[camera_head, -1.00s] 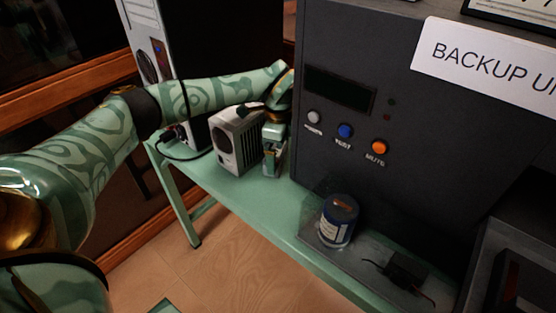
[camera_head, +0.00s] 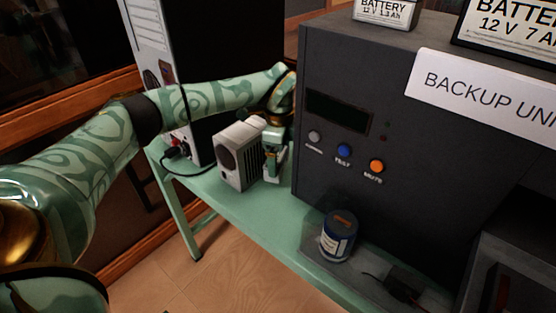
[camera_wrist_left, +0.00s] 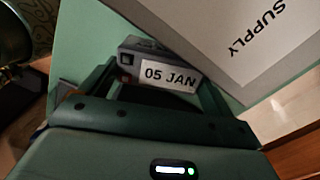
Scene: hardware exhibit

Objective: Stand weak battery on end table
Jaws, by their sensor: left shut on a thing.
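My left gripper (camera_head: 275,165) points down beside a grey vented box (camera_head: 240,153) at the far end of the green table (camera_head: 220,193). It is shut on a small grey block with a white label reading "05 JAN" (camera_wrist_left: 168,76), seen between its fingers in the left wrist view. The block looks like a battery; a small reddish spot shows at its left end. In the head view it is mostly hidden by the gripper. I cannot tell whether it touches the table. My right gripper is not in view.
A dark cabinet (camera_head: 400,175) labelled "BACKUP UNIT" stands right of the gripper, with a small battery (camera_head: 387,12) and a larger battery (camera_head: 510,35) on top. A blue jar (camera_head: 338,236) stands in front of it. A tall dark case (camera_head: 215,70) stands behind the vented box.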

